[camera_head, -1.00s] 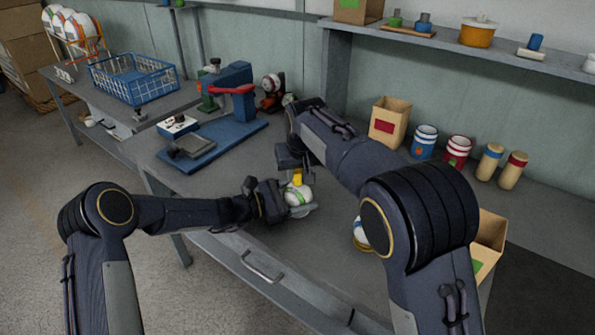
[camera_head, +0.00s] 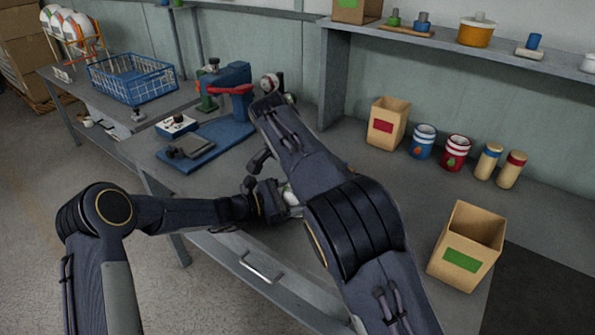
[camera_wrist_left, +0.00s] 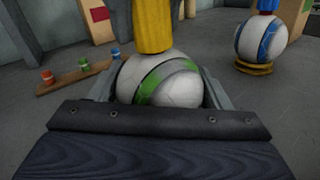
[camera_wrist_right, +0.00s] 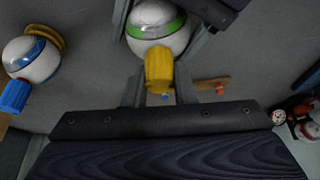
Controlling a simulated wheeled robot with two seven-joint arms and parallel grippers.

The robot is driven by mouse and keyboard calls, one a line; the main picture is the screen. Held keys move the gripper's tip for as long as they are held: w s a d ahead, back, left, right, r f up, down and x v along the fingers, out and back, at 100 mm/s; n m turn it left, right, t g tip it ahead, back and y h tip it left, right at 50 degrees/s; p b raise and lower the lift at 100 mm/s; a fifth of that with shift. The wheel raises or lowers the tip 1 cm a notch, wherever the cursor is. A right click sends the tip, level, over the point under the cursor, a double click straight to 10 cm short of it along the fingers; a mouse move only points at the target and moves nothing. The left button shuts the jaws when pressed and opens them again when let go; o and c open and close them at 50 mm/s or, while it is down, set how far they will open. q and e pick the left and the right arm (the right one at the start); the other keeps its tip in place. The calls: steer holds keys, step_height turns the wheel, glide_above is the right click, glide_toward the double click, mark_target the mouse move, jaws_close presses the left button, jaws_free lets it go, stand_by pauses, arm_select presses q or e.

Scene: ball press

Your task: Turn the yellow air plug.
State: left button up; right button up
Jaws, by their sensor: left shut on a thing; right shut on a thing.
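The yellow air plug (camera_wrist_right: 158,70) stands on top of a white ball with a green stripe (camera_wrist_right: 157,28). In the left wrist view the plug (camera_wrist_left: 153,28) rises from the ball (camera_wrist_left: 170,82). My left gripper (camera_wrist_left: 158,92) is shut around the ball's sides. My right gripper (camera_wrist_right: 159,84) is shut on the plug, with a finger on each side. In the head view my left gripper (camera_head: 270,200) is beside the ball (camera_head: 290,196), which is partly covered by my right arm. The plug is hidden there.
A blue-striped ball with a blue plug (camera_wrist_left: 262,38) rests on a yellow ring nearby. A small board (camera_wrist_left: 75,76) holds coloured pieces. A blue press (camera_head: 220,105) stands at the back left. A green-label box (camera_head: 468,245) and striped cans (camera_head: 424,141) stand right.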

arm_select(q)
steer(key=shift+a+f, duration=0.15)
steer(key=shift+f, duration=0.35)
arm_select(e)
steer(key=m, duration=0.2)
steer(key=m+g, duration=0.1)
steer(key=m, duration=0.1)
steer(key=m+h, duration=0.1)
steer(key=shift+r+m, duration=0.35)
steer(key=shift+m, duration=0.05)
arm_select(q)
steer(key=shift+s, duration=0.1)
arm_select(e)
steer(key=shift+g, duration=0.3)
steer(key=o, duration=0.7)
arm_select(q)
steer(key=shift+r, duration=0.1)
arm_select(e)
steer(key=o, duration=0.3)
steer(key=shift+f, duration=0.15)
arm_select(q)
steer(key=shift+r, duration=0.1)
